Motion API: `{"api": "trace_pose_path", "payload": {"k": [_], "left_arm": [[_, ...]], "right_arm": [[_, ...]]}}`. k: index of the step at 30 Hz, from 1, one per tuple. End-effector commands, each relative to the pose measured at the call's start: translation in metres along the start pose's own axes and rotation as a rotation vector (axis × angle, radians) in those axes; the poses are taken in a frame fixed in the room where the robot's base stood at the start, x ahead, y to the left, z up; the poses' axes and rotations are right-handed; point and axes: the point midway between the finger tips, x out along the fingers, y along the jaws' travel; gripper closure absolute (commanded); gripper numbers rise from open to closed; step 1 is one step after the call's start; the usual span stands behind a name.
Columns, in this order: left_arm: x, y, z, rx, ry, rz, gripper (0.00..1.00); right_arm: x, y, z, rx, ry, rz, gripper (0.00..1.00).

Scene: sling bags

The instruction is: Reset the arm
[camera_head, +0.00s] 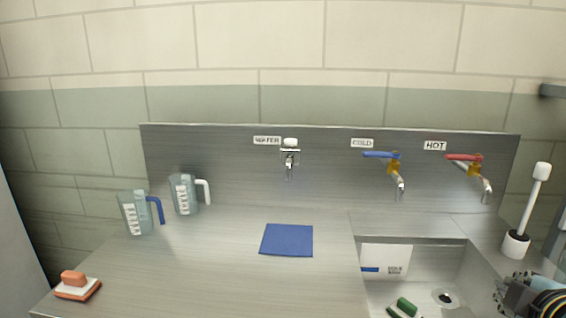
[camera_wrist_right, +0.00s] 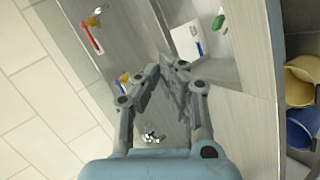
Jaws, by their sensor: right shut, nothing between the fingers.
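My right gripper (camera_head: 513,294) is at the lower right corner of the head view, by the right side of the sink. In the right wrist view, its two fingers (camera_wrist_right: 172,68) come together at the tips, with nothing held between them. It is apart from the counter objects. My left gripper and left arm are not in view.
A steel counter (camera_head: 200,275) holds two measuring jugs (camera_head: 140,212), a blue cloth (camera_head: 287,240) and an orange sponge (camera_head: 74,278). The sink (camera_head: 425,272) holds a green-topped item (camera_head: 406,306). A white brush (camera_head: 533,205) stands right. Yellow (camera_wrist_right: 303,75) and blue (camera_wrist_right: 303,128) containers are nearby.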

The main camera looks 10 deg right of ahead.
Motion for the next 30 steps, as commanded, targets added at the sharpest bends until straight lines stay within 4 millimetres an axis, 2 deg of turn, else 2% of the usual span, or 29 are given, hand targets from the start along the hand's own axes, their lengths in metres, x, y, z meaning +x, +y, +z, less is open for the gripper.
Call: {"api": "trace_pose_path", "payload": {"k": [1, 3, 6, 14, 15, 23, 26, 29, 30], "left_arm": [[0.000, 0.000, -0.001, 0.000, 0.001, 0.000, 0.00], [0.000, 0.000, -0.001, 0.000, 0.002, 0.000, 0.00], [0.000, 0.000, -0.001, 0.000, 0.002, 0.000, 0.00], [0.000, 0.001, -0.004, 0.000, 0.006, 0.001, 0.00], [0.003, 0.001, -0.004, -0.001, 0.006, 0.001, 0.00], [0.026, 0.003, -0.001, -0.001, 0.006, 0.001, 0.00], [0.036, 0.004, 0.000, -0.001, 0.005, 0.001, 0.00], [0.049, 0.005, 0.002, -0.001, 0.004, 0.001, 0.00], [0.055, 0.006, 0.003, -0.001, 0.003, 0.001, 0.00]], "right_arm": [[-0.014, -0.021, 0.006, 0.129, -0.039, -0.099, 1.00], [-0.033, -0.046, 0.012, 0.278, -0.093, -0.223, 1.00], [-0.060, -0.076, 0.015, 0.439, -0.167, -0.373, 1.00], [-0.132, -0.129, 0.014, 0.708, -0.346, -0.683, 1.00], [-0.132, -0.139, 0.015, 0.723, -0.366, -0.707, 1.00], [-0.069, -0.216, 0.035, 0.711, -0.394, -0.708, 1.00], [-0.045, -0.251, 0.046, 0.708, -0.408, -0.713, 1.00], [-0.020, -0.296, 0.062, 0.705, -0.426, -0.720, 1.00], [-0.009, -0.318, 0.071, 0.704, -0.434, -0.723, 1.00]]}}
